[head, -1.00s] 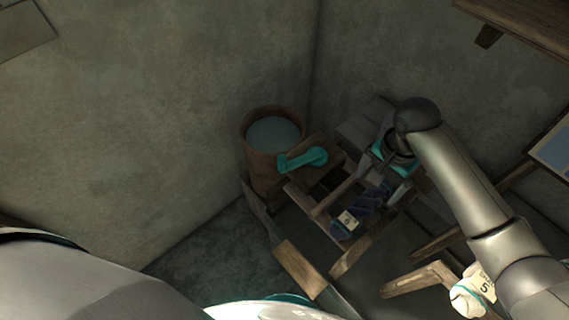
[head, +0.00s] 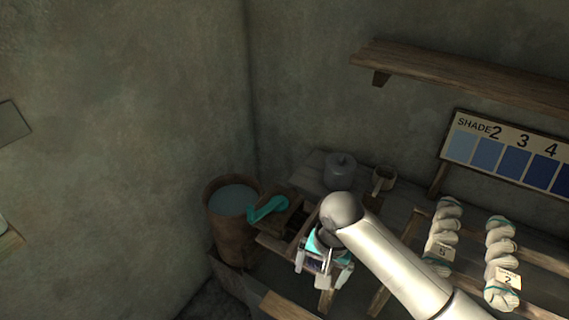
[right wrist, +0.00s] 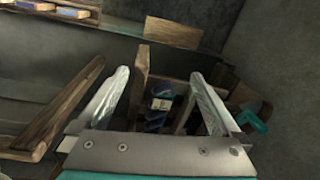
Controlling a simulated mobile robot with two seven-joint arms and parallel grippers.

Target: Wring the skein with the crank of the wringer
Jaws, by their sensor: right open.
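The teal crank (head: 268,207) sits at the left end of the wooden wringer (head: 277,245). It also shows at the right of the right wrist view (right wrist: 252,121). The dark blue skein (right wrist: 158,118), with a pale tag, lies in the wooden frame. In the head view the skein is mostly hidden behind my right gripper (head: 323,278). My right gripper is open and empty, its fingers either side of the skein in the right wrist view (right wrist: 160,76); I cannot tell how far above it. The crank is outside the fingers. My left gripper is not in view.
A wooden bucket of water (head: 230,220) stands left of the crank. A grey lidded pot (head: 340,172) and a mug (head: 383,179) stand behind. Pale skeins (head: 500,262) lie at the right, below a shade board (head: 512,155). A shelf (head: 460,75) is above.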

